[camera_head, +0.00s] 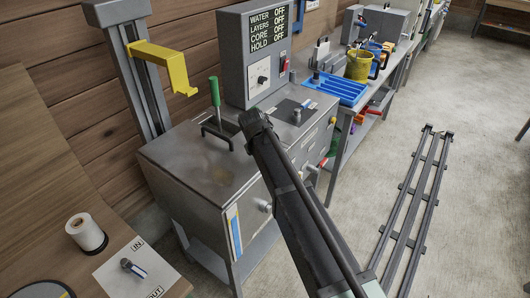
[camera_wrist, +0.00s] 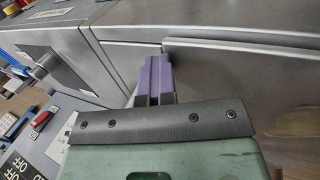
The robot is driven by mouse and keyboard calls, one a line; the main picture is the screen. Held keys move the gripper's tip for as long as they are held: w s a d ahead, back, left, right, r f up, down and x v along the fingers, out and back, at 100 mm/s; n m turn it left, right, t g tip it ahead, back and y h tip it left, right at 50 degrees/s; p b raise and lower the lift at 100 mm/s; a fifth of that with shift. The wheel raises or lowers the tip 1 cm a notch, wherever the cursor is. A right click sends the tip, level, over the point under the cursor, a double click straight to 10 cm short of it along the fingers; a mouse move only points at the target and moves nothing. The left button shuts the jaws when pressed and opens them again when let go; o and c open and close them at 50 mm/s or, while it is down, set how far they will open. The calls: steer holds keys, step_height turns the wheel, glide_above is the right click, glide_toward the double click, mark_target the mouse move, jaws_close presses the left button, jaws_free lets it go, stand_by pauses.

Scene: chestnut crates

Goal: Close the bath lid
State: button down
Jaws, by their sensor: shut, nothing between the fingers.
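The grey bath cabinet (camera_head: 215,211) stands left of centre in the head view. Its flat metal top (camera_head: 190,168) lies level, and I cannot make out for certain which panel is the lid or its exact position.
A control box (camera_head: 258,55) with a display stands behind the cabinet. A yellow bracket (camera_head: 160,66) sticks out from a grey column at left. A bench with a blue tray (camera_head: 343,89) and a yellow mug (camera_head: 359,66) is behind. A floor rail (camera_head: 415,190) runs at right.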

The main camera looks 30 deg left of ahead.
step_height(320, 180, up, 14)
steer(key=p, duration=1.3)
steer(key=s+d+m+g, duration=0.1)
steer(key=s+d+m, duration=0.2)
steer(key=d, duration=1.6)
steer(key=s+d+f+m+g, duration=0.1)
steer(key=s+d+m, duration=0.3)
steer(key=d, duration=1.5)
steer(key=s+d+m+g, duration=0.2)
steer(key=s+d+m, duration=0.2)
steer(key=d+m, duration=0.6)
steer(key=d, duration=0.9)
steer(key=shift+f, duration=0.15)
steer(key=shift+w, duration=0.1)
